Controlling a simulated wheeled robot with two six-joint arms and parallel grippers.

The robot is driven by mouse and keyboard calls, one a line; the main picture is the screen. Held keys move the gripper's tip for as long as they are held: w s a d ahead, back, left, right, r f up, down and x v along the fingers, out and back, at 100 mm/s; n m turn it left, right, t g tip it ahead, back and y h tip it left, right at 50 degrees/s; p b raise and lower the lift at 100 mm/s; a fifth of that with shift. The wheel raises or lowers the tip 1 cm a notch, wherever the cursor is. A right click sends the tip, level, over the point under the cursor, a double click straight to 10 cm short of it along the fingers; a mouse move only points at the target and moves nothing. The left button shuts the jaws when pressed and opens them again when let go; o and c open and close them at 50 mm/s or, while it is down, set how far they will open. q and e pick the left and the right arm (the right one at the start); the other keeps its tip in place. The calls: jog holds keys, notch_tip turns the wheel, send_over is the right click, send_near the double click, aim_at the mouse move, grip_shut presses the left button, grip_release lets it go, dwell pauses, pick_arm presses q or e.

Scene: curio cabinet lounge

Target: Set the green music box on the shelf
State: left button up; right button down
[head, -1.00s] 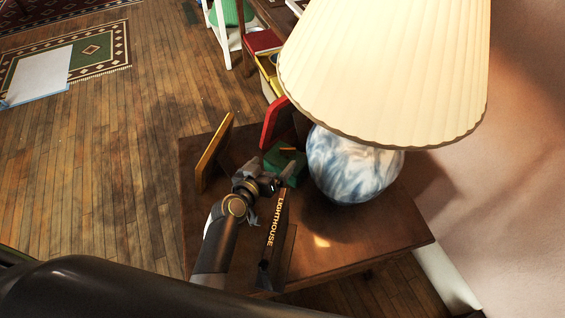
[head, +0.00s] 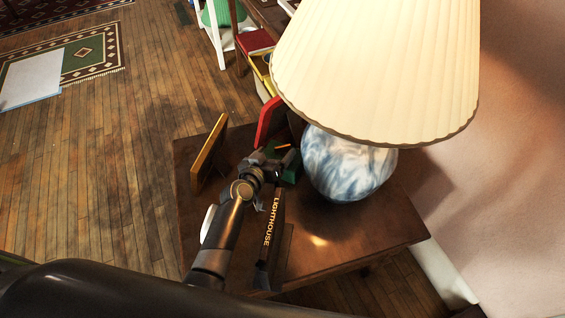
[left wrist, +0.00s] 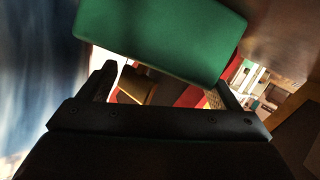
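The green music box (head: 290,165) is on the dark wooden side table (head: 345,245), between the lamp base and a red upright thing. My left gripper (head: 274,164) is right at the box and partly covers it. In the left wrist view the box (left wrist: 165,35) fills the top middle, tilted in the picture, just past the fingertips. My left gripper (left wrist: 166,78) shows two fingers wide apart, so it is open. I cannot tell whether either finger touches the box. My right gripper is not in view. I cannot make out the shelf for certain.
A lamp with a blue-white base (head: 348,165) and a wide cream shade (head: 375,65) stands close right of the box. A red panel (head: 268,120), a wooden frame (head: 209,150) and a dark LIGHTHOUSE book (head: 273,225) crowd the gripper.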

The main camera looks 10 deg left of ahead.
pick_arm(q)
jog(key=shift+r, duration=0.1)
jog(key=c, duration=1)
jog(key=shift+c, duration=0.2)
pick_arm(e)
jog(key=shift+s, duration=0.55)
